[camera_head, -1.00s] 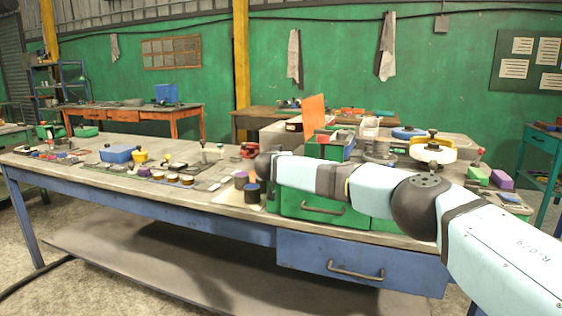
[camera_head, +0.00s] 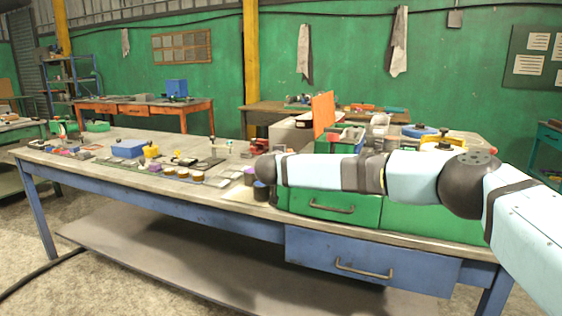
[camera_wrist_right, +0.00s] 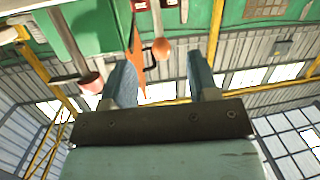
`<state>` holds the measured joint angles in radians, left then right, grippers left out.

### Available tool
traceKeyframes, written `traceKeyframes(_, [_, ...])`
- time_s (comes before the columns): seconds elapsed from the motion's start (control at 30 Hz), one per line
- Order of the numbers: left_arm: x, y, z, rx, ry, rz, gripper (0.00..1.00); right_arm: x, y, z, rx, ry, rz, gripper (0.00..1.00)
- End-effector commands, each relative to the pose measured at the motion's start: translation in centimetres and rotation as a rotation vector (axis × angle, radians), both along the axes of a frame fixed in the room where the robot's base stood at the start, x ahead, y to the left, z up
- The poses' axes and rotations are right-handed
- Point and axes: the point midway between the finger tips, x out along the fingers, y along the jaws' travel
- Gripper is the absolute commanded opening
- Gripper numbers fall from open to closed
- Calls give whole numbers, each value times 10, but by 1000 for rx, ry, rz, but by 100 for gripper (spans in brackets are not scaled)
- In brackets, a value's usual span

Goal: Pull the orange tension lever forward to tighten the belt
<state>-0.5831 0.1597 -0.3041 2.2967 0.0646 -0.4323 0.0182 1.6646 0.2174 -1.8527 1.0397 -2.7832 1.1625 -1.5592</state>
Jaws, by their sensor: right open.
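An orange ball-shaped knob (camera_wrist_right: 162,48) on a thin stem shows in the right wrist view. It may be the tension lever's end, but I cannot tell for sure. My right gripper (camera_wrist_right: 160,66) is open and empty; the knob appears between its fingertips, apparently beyond them. In the head view my right arm reaches across the bench from the right, and its gripper is not visible there. No lever or belt can be made out in the head view. My left gripper is in neither view.
An upright orange panel (camera_head: 323,113) stands behind my forearm. Green drawers (camera_head: 333,204) sit beneath the arm on the workbench (camera_head: 120,181). A blue box (camera_head: 128,148) and several small parts lie on the left. A reddish cylinder (camera_wrist_right: 92,83) is near the left finger in the wrist view.

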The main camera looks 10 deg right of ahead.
Motion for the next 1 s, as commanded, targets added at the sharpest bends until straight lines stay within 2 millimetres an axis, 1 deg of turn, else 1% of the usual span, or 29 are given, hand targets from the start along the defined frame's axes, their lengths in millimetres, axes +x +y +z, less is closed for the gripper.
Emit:
traceKeyframes(0.03, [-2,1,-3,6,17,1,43,-9,3,5,-2,0,2,54])
traceKeyframes(0.1, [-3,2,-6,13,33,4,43,-22,10,7,-1,-1,3,54])
traceKeyframes(0.2, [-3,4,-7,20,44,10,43,-38,15,10,-2,0,1,54])
traceKeyframes(0.3, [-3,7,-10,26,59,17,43,-48,20,12,-1,-1,0,54])
traceKeyframes(0.43, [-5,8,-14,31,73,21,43,-55,22,12,-1,-1,-1,54])
traceKeyframes(0.6, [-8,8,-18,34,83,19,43,-56,23,12,-1,-1,-2,54])
traceKeyframes(0.7, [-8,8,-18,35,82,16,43,-56,23,12,-1,-1,-1,54])
traceKeyframes(0.77, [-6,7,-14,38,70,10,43,-56,23,13,-1,-1,-1,54])
traceKeyframes(0.87, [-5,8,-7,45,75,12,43,-56,23,25,-1,-1,-1,54])
traceKeyframes(0.97, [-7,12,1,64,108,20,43,-56,23,52,-1,-2,-1,54])
traceKeyframes(1.0, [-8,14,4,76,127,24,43,-56,23,66,-1,-2,-1,54])
